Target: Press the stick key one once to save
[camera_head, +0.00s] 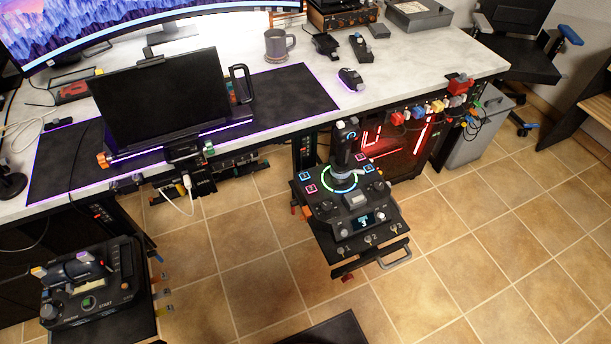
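The flight stick (345,148) stands upright on a black control base (350,207) in the middle of the view. A ring glowing green, blue and white surrounds the stick's foot. Several square keys with pink or blue lit edges sit around the ring, such as one key (311,188) at its left and one key (369,168) at its right. Their numbers are too small to read. A small lit display shows near the base's front. Neither of my grippers is in view.
A throttle unit (88,283) with a START button stands at the lower left. A desk (420,63) holds a dark screen (160,97), a mug (279,45) and a mouse (350,79). A grey bin (473,135) stands at the right. The tiled floor (480,250) is clear at the lower right.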

